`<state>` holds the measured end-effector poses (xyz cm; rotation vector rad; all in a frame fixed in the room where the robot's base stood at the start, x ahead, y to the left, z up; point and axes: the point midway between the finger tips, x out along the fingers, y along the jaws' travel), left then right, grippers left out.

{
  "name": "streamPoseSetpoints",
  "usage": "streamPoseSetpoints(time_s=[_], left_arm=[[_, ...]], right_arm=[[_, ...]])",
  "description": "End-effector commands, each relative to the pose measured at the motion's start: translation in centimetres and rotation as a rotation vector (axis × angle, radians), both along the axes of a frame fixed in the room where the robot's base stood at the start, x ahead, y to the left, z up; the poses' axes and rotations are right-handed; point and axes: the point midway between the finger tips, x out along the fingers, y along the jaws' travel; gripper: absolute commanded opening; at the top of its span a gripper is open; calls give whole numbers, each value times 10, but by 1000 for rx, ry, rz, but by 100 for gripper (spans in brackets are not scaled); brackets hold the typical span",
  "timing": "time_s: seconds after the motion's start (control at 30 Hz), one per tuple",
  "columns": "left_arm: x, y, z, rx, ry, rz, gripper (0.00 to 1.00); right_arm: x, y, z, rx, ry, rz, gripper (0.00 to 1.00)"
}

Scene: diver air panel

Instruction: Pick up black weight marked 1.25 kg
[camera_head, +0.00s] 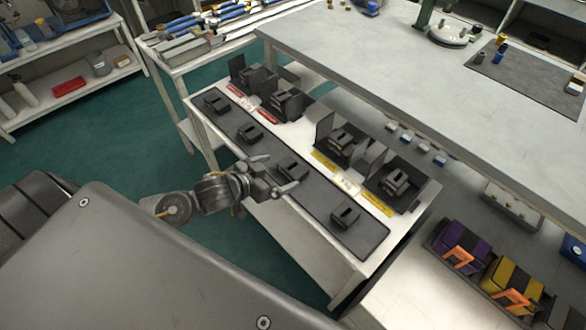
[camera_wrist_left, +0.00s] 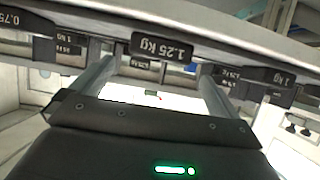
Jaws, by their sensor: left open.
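The black weight marked 1.25 kg (camera_wrist_left: 164,47) shows in the left wrist view, its label upside down, between and beyond my two fingers. In the head view, a black weight (camera_head: 294,168) stands on the dark mat just beyond my left gripper (camera_head: 278,174); its label is unreadable there. My left gripper is open and empty, its fingers spread toward that weight. I cannot tell whether they touch it. The left gripper's fingers also show in the wrist view (camera_wrist_left: 155,80). My right gripper is not in view.
Other black weights (camera_head: 345,215) stand along the dark mat (camera_head: 318,198). Behind them, several black holders (camera_head: 398,183) carry weights, with red and yellow labels in front. A larger grey table (camera_head: 370,50) lies behind. Green floor (camera_head: 290,255) is open in front.

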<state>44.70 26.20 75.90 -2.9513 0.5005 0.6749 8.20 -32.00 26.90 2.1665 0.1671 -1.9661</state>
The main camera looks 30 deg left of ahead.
Motion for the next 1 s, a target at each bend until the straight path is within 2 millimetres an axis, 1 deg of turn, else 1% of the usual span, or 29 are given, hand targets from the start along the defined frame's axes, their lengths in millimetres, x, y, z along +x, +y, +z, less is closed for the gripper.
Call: streamPoseSetpoints(time_s=[0.03,0.1,0.37,0.6,0.7,0.97,1.0], left_arm=[[6,-2,-2,-1,-2,1,100],[11,-4,-5,-1,-1,1,100],[18,-7,-9,0,0,0,100],[48,-18,-25,1,0,2,100],[55,-21,-29,0,0,1,100],[57,-21,-30,2,1,0,100],[57,-21,-30,2,1,0,96]], right_arm=[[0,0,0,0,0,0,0],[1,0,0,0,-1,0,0],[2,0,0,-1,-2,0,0],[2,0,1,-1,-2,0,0],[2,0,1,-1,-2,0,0],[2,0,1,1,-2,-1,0],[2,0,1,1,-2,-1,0]])
